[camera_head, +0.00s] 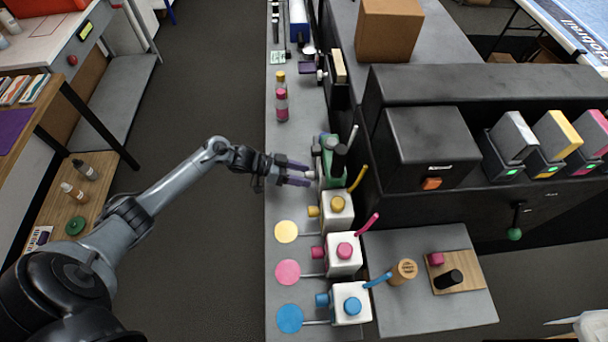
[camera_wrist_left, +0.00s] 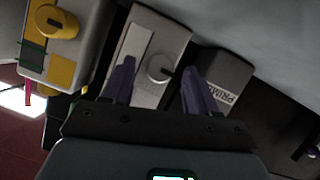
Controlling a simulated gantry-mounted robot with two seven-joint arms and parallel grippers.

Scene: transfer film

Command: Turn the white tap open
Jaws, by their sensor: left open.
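A pale round knob (camera_wrist_left: 161,68), which looks like the white tap, sits on the face of a light grey box (camera_wrist_left: 172,37) in the left wrist view. My left gripper (camera_wrist_left: 159,66) has its two purple fingers apart, one on each side of the knob. I cannot tell whether they touch it. The tap itself is mostly hidden there by the fingers. My right gripper is not in view.
Units with yellow (camera_head: 337,203), pink (camera_head: 345,250) and blue (camera_head: 353,304) caps stand nearer me. A dark "PRIME" box (camera_wrist_left: 222,80) is right of the fingers.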

